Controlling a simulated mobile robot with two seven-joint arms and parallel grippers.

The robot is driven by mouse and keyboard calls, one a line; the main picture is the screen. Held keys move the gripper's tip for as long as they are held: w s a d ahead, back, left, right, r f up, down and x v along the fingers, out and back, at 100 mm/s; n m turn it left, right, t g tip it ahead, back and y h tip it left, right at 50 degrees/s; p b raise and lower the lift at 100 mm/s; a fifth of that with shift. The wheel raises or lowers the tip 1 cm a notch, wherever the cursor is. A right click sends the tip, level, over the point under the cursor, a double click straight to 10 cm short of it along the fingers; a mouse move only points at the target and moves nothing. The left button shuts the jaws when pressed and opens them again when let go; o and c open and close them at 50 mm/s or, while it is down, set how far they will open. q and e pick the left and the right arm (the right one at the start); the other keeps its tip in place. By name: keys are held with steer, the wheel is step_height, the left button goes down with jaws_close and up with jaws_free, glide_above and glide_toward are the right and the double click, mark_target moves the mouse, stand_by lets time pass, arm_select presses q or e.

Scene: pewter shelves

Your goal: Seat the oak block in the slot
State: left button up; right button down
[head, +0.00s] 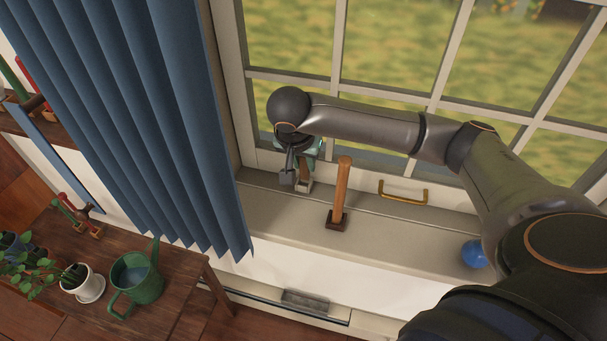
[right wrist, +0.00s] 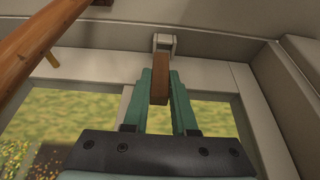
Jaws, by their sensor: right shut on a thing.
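My right gripper (head: 304,158) hangs over the window sill, partly hidden behind its own wrist. In the right wrist view its two teal fingers (right wrist: 160,88) are shut on a brown wooden block, the oak block (right wrist: 159,86). A small light grey bracket (right wrist: 164,43), which looks like the slot, is just beyond the block's far end. It also shows on the sill below the gripper in the head view (head: 304,186). I cannot tell whether the block touches or enters it. My left gripper is not in view.
A wooden post (head: 341,190) stands upright on a dark base close right of the gripper. A brass handle (head: 403,194) and blue ball (head: 474,254) are further right. A blue curtain (head: 150,110) hangs left. A table (head: 185,300) holds a green watering can (head: 137,280).

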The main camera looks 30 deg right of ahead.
mark_target(303, 172)
steer(key=shift+w+d+f, duration=0.25)
steer(key=shift+w+f, duration=0.15)
steer(key=shift+f, duration=0.15)
steer(key=shift+w+f, duration=0.1)
steer(key=shift+f, duration=1.6)
steer(key=shift+f, duration=0.15)
steer(key=c, duration=0.7)
jaws_free()
steer(key=p+v, duration=0.1)
steer(key=v, duration=1.1)
steer(key=shift+w+d+r, duration=0.1)
steer(key=shift+d+r, duration=0.05)
steer(key=shift+r, duration=0.1)
steer(key=shift+f, duration=0.1)
